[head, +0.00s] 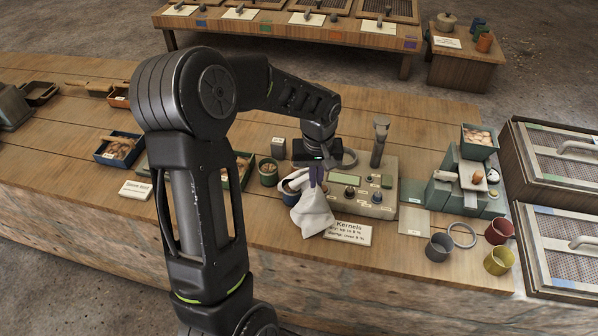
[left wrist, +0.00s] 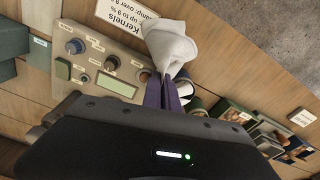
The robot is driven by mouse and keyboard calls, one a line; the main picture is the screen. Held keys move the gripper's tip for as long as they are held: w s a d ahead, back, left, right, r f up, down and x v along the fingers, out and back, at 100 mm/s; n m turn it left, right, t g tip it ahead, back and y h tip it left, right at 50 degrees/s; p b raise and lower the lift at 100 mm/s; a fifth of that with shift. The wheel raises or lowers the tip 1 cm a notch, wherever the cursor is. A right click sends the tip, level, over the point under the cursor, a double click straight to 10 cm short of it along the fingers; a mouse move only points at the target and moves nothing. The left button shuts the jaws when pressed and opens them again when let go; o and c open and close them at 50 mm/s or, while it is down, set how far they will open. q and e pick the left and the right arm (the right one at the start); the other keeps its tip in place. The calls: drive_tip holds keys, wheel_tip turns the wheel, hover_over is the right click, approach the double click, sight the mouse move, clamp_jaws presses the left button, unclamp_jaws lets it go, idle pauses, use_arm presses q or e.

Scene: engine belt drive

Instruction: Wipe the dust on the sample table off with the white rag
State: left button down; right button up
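The white rag (head: 312,215) hangs bunched from my left gripper (head: 316,176), whose fingers are shut on it. In the left wrist view the rag (left wrist: 170,46) spreads beyond the two dark purple fingers (left wrist: 162,92). The rag hangs over the front part of the wooden sample table (head: 410,275), just left of the "Kernels" card (head: 349,233) and in front of the meter box (head: 362,195). I cannot make out any dust on the wood. My left arm covers part of the table's left half. My right gripper is not in view.
A green cup (head: 268,172) and a blue cup stand beside the rag. A green device (head: 460,185), a grey cup (head: 439,247), a metal ring (head: 463,235), and red and yellow cups (head: 498,259) stand to the right. Sieve boxes (head: 560,240) stand at the far right.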

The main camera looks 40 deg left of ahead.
use_arm(q)
drive_tip(key=d+f+m, duration=0.1)
drive_tip(key=d, duration=0.1)
drive_tip(key=w+d+f+m, duration=0.1)
drive_tip(key=d+f+m, duration=0.1)
drive_tip(key=d, duration=0.1)
drive_tip(key=w+d+f+m, duration=0.1)
drive_tip(key=d+f+m, duration=0.1)
drive_tip(key=d, duration=0.1)
drive_tip(key=shift+w+f, duration=0.2)
drive_tip(key=shift+f, duration=0.05)
drive_tip(key=d+f+m, duration=0.1)
drive_tip(key=d, duration=0.1)
drive_tip(key=d+f+m, duration=0.1)
drive_tip(key=d+f, duration=0.1)
drive_tip(key=d, duration=0.1)
drive_tip(key=d+f+m, duration=0.1)
drive_tip(key=d, duration=0.2)
drive_tip(key=shift+s+d+f+g, duration=0.15)
drive_tip(key=shift+d+f+g, duration=0.05)
drive_tip(key=shift+d+g, duration=0.1)
drive_tip(key=shift+s+d+f, duration=0.1)
drive_tip(key=shift+d+f, duration=0.05)
drive_tip(key=shift+d, duration=0.05)
